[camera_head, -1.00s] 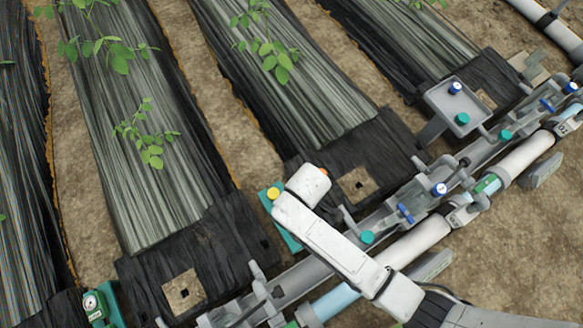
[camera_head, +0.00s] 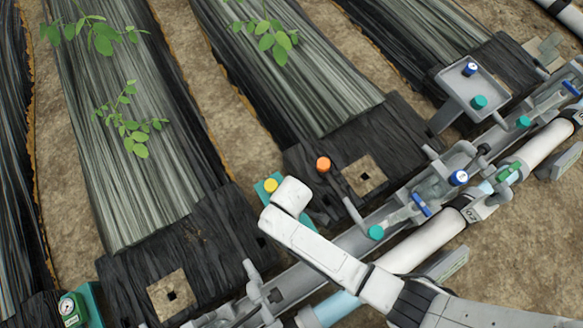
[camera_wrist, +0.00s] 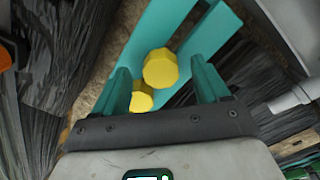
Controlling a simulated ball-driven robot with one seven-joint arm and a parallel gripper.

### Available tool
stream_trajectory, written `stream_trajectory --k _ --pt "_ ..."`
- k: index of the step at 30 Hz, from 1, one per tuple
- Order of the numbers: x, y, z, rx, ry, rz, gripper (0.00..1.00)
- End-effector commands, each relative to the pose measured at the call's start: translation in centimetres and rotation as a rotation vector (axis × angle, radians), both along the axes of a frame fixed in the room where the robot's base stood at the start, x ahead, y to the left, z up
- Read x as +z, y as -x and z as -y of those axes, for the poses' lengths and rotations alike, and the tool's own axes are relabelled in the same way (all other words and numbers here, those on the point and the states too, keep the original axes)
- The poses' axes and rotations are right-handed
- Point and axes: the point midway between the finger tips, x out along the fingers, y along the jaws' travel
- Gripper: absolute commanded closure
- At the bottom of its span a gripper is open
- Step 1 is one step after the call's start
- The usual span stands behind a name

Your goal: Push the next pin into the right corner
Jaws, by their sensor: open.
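Two yellow pin heads show in the wrist view: a larger one (camera_wrist: 160,68) and a smaller one (camera_wrist: 141,97), over a teal holder (camera_wrist: 222,30). My gripper (camera_wrist: 165,82) is open, with its teal fingers on either side of the yellow heads. In the head view one yellow head (camera_head: 270,185) shows beside my wrist, which hides my fingers and most of the teal holder. An orange-headed pin (camera_head: 323,164) stands on the black film at the left corner of the middle bed's end. The square plate (camera_head: 381,162) lies right of it.
A grey pipe skid (camera_head: 395,205) with valves runs diagonally along the bed ends. A grey tray (camera_head: 446,77) with blue and teal knobs stands at upper right. A gauge (camera_head: 68,306) on a teal block is at lower left. Plants grow in the beds.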

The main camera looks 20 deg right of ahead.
Motion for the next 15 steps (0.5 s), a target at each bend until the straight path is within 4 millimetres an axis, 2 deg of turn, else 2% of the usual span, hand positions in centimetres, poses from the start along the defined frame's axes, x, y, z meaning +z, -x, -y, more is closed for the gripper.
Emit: stream_trajectory --k 1,5,15 --pt "-1.0 0.0 0.0 0.001 0.000 0.000 0.26" --pt "-1.8 0.0 0.0 0.002 0.001 -0.001 0.26" --pt "-2.1 0.0 0.0 0.001 0.000 0.000 0.26"
